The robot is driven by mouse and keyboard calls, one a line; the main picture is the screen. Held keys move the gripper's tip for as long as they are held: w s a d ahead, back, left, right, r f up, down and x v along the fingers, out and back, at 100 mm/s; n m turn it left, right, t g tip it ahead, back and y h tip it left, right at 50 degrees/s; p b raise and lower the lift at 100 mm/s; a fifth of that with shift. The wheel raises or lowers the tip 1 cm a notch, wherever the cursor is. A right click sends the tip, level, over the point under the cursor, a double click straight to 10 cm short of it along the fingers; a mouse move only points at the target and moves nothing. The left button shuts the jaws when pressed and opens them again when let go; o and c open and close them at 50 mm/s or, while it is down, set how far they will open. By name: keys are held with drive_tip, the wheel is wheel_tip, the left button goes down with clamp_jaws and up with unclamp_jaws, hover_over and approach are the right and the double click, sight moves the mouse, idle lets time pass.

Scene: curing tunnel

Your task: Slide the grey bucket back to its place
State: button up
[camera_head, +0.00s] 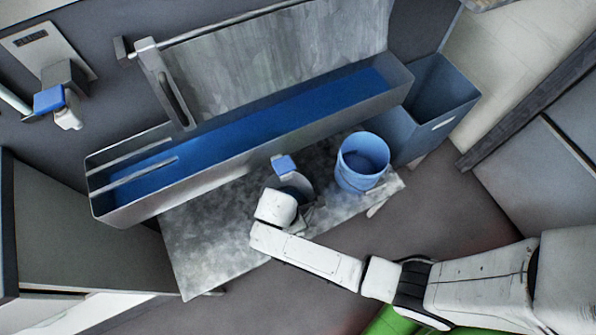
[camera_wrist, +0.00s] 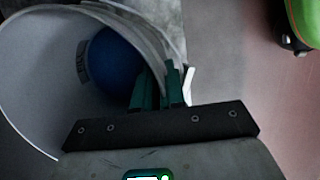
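The grey bucket (camera_head: 303,183) stands on the metal-topped table, mostly hidden behind my gripper and wrist in the head view. In the wrist view the grey bucket (camera_wrist: 45,75) fills the upper left, with its open mouth and curved rim showing. A round blue patch (camera_wrist: 117,65) shows inside it. My gripper (camera_wrist: 160,88) has its green fingers close together at the bucket's right rim. The rim appears to run between them, so they look shut on it. The fingertips are partly hidden against the rim. In the head view my gripper (camera_head: 300,208) is at the bucket's near side.
A blue bucket (camera_head: 352,178) stands to the right on the same table (camera_head: 205,240). A long trough (camera_head: 240,152) with a blue inside runs behind. A grey-blue bin (camera_head: 440,112) is at the back right. The table's left part is clear.

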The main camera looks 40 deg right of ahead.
clamp_jaws()
idle(0.9)
